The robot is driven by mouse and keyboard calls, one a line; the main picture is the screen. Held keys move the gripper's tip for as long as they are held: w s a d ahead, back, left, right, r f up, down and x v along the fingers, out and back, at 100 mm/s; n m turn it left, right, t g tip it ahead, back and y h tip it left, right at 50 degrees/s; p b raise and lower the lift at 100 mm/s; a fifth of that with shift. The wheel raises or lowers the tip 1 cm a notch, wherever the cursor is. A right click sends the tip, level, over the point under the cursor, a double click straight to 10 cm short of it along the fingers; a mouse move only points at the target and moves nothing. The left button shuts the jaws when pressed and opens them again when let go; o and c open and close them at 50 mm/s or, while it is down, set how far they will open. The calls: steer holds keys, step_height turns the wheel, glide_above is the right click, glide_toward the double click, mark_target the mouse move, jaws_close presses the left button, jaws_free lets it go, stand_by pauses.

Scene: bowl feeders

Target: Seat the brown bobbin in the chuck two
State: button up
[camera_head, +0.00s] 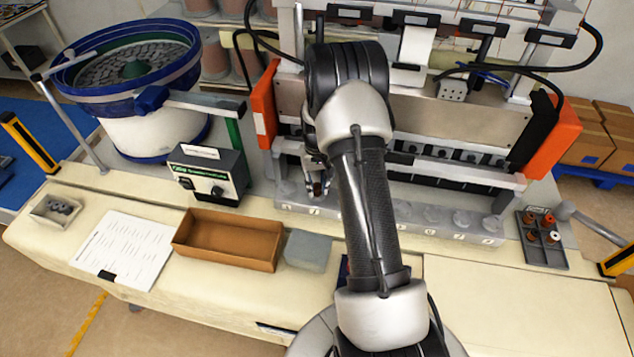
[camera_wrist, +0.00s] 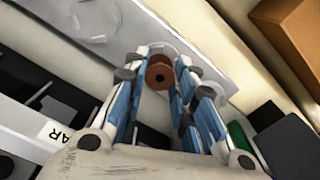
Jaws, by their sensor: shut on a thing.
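My gripper (camera_wrist: 160,62) is shut on the brown bobbin (camera_wrist: 158,76), its blue-padded fingers on either side of it. The bobbin's round end with a dark centre hole faces the wrist camera. In the head view my gripper (camera_head: 317,190) is low over the left part of the pale chuck strip (camera_head: 345,216), near its second position from the left. In the wrist view the strip (camera_wrist: 125,45) lies beneath the bobbin, and another round chuck (camera_wrist: 95,18) shows at upper left. Chuck two is hidden by my gripper and the bobbin; I cannot tell whether the bobbin touches it.
Behind the strip stands the machine frame with orange end plates (camera_head: 263,115). A brown open box (camera_head: 228,240) and a grey block (camera_head: 307,251) lie in front at left. A dark tray (camera_head: 527,255) with several bobbins stands at right. The front right bench is clear.

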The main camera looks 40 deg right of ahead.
mark_target(317, 187)
steer(key=shift+f, duration=0.95)
steer(key=o, duration=0.6)
steer(key=shift+a+r+p, duration=0.1)
steer(key=shift+r+p, duration=1.2)
steer(key=shift+r, duration=1.25)
step_height(317, 187, up, 6)
steer(key=p, duration=0.3)
steer(key=shift+r, duration=0.25)
